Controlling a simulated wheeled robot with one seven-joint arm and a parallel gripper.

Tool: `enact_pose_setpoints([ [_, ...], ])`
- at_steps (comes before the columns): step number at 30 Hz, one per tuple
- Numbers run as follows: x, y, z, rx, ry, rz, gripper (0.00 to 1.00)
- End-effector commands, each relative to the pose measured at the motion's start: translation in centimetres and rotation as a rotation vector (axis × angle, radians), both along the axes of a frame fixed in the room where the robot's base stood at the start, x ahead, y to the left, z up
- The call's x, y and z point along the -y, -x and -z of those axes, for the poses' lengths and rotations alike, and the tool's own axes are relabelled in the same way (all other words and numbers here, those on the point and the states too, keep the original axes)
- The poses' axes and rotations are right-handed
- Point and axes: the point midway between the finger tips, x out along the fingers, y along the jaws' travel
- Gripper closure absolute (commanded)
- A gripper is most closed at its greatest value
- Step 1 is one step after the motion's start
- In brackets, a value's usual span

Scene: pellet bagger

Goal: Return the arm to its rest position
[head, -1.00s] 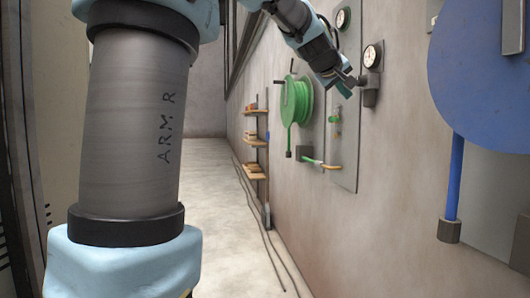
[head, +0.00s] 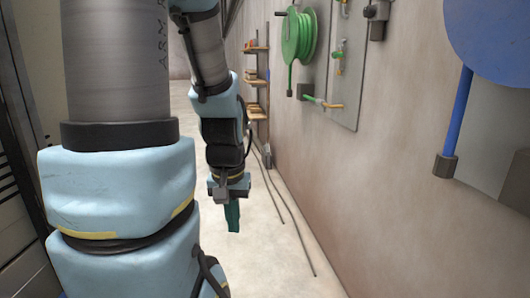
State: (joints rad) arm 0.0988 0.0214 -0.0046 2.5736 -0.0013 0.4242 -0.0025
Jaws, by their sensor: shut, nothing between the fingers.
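My arm fills the left of the head view, and its outer links hang down in the middle. My gripper (head: 232,216) points down over the pale floor (head: 260,240), with its teal fingers shut and nothing held. It is clear of the wall (head: 400,190) to its right and touches nothing that I can see.
On the right wall are a green hose reel (head: 299,38), a grey panel (head: 345,75) with valves, and a large blue disc (head: 495,35) with a blue bar. Small wooden shelves (head: 256,80) stand farther back. Dark cables (head: 285,205) run along the floor by the wall.

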Motion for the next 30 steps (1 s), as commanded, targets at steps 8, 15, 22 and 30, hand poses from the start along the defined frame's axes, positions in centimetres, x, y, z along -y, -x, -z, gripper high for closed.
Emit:
enact_pose_setpoints([
  [8,0.3,-0.7,-7.6,0.015,0.003,0.0,1.0],
  [15,0.3,-0.7,-12.8,0.016,0.004,0.0,1.0],
  [22,0.3,-0.7,-13.9,0.016,0.004,0.0,1.0],
  [30,0.3,-0.7,-13.9,0.016,0.004,0.0,1.0],
])
